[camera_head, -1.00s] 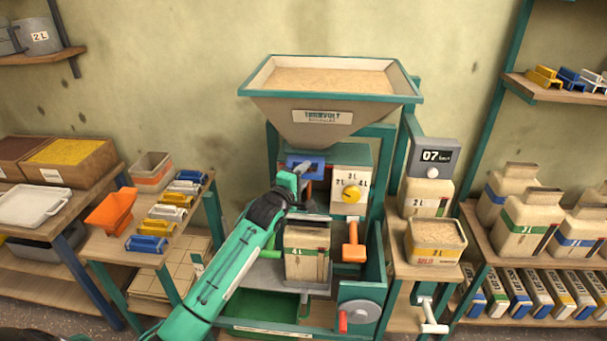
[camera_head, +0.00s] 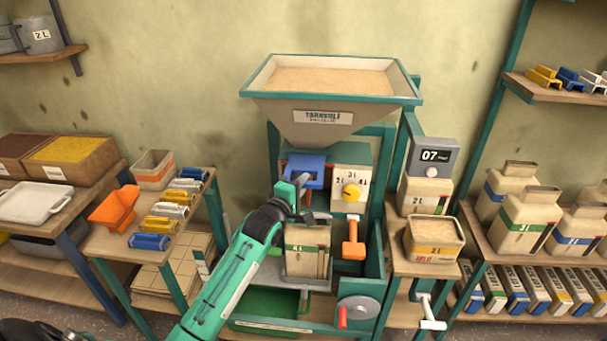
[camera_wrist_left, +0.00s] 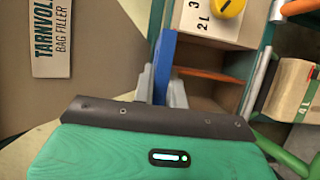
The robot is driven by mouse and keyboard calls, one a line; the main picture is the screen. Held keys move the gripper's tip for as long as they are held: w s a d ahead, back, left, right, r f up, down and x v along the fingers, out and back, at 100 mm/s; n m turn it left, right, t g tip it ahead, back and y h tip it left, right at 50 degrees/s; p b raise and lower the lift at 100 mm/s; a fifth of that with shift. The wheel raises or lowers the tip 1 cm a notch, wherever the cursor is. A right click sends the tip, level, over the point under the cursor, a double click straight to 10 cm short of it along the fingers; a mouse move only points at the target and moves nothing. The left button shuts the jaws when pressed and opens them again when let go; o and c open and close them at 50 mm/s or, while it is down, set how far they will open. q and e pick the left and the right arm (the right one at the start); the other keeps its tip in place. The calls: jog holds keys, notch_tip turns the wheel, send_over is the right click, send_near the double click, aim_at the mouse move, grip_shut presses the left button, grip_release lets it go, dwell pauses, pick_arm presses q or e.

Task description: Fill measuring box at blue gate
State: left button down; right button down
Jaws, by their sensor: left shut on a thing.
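The blue gate (camera_head: 306,166) sits below the hopper of the bag filler and also shows as a blue plate in the left wrist view (camera_wrist_left: 165,62). My left gripper (camera_head: 302,197) is at the gate's front; in the wrist view its grey fingers (camera_wrist_left: 160,88) are shut on the blue plate. A tan box with a green band (camera_head: 305,262) stands upright on the grey shelf below the gate. My gripper and forearm hide part of its top, so I cannot tell how full it is. My right gripper is not in view.
The hopper (camera_head: 330,82) holds pale grain. A dial panel (camera_head: 350,190) and an orange handle (camera_head: 353,240) are right of the gate. An orange scoop (camera_head: 115,207) and coloured clips lie on the left table.

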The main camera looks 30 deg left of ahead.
pick_arm(q)
jog(key=shift+s+f, duration=0.1)
jog(key=shift+s, duration=0.05)
jog(key=c, duration=1.4)
grip_release()
jog(key=shift+c, duration=0.2)
jog(key=s+b, duration=0.4)
jog(key=s, duration=0.9)
jog(key=shift+s+a, duration=0.3)
jog(key=shift+s, duration=0.05)
